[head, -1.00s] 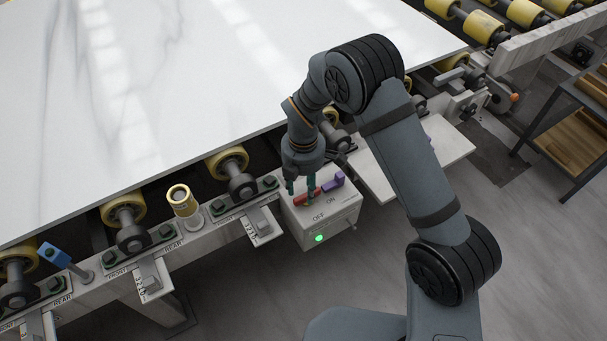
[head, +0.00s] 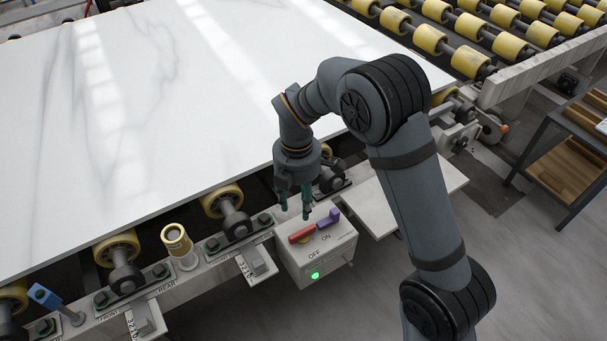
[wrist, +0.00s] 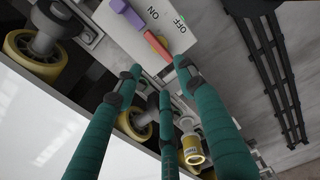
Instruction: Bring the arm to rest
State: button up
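My gripper (head: 295,210) has several teal fingers. It hangs above and slightly left of a white switch box (head: 318,262), clear of it. The fingertips are apart with nothing between them. In the wrist view the spread fingers (wrist: 158,72) point toward the box (wrist: 168,22). The box carries a red piece (head: 302,233) and a purple piece (head: 328,218) in line, by the words OFF and ON. A green light (head: 315,275) glows on its front. My arm is bent, its elbow high over the slab's right edge.
A large white stone slab (head: 180,90) lies on yellow rollers (head: 222,200) to the left and behind. A yellow-capped post (head: 175,238) and a blue-topped post (head: 45,297) stand along the rail. A dark shelf (head: 560,150) stands at right. The grey floor in front is clear.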

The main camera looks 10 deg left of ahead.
aim_at(299, 232)
jog(key=shift+f, duration=0.1)
notch_tip(299, 232, down, 12)
dwell(0.5)
jog(key=shift+r, duration=0.5)
notch_tip(299, 232, up, 12)
jog(key=f, duration=0.1)
notch_tip(299, 232, down, 12)
jog(key=shift+w+m, duration=0.2)
jog(key=shift+m, duration=1.6)
